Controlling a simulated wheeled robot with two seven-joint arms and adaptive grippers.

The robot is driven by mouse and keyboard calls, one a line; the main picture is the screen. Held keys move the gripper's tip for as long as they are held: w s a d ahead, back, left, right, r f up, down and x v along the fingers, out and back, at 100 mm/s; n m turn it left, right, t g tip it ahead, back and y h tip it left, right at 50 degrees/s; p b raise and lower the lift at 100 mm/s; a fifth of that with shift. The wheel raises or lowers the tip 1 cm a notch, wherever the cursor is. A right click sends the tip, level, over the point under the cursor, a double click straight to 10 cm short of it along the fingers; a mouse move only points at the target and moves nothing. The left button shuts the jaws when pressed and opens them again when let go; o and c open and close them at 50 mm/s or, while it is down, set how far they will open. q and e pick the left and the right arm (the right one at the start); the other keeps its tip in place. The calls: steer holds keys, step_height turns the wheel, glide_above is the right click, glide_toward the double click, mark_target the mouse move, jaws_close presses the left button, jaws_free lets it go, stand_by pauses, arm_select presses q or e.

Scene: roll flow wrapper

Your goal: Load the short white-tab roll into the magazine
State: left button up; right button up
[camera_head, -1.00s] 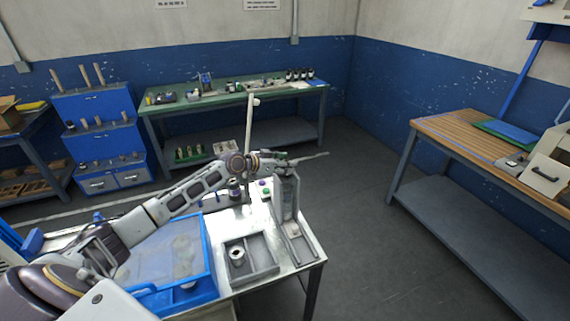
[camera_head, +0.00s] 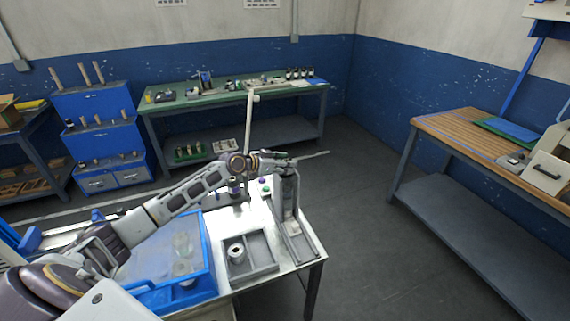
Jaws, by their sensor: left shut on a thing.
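My left gripper (camera_head: 284,163) is at the top of the upright grey magazine (camera_head: 290,208), near the table's right side. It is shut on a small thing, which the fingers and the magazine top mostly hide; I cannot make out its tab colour. I cannot tell whether that thing is inside the magazine mouth or just above it. A white roll with a dark core (camera_head: 236,254) stands in the left compartment of the grey tray (camera_head: 263,268). My right gripper is out of view.
A blue-rimmed bin (camera_head: 209,262) with pale round things lies left of the tray, under my left arm. A tall pale post (camera_head: 250,115) rises behind my wrist. Small green and purple buttons (camera_head: 266,189) lie beside the magazine. Open floor is to the right.

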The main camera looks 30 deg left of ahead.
arm_select(q)
steer(key=shift+f+b, duration=0.65)
steer(key=shift+f, duration=0.05)
stand_by(0.5)
steer(key=o, duration=1.2)
steer(key=shift+s, duration=0.1)
steer(key=v, duration=1.1)
steer(key=shift+s+a, duration=0.25)
steer(key=shift+s, duration=0.1)
steer(key=shift+r, duration=0.1)
stand_by(1.3)
steer(key=shift+d, duration=0.15)
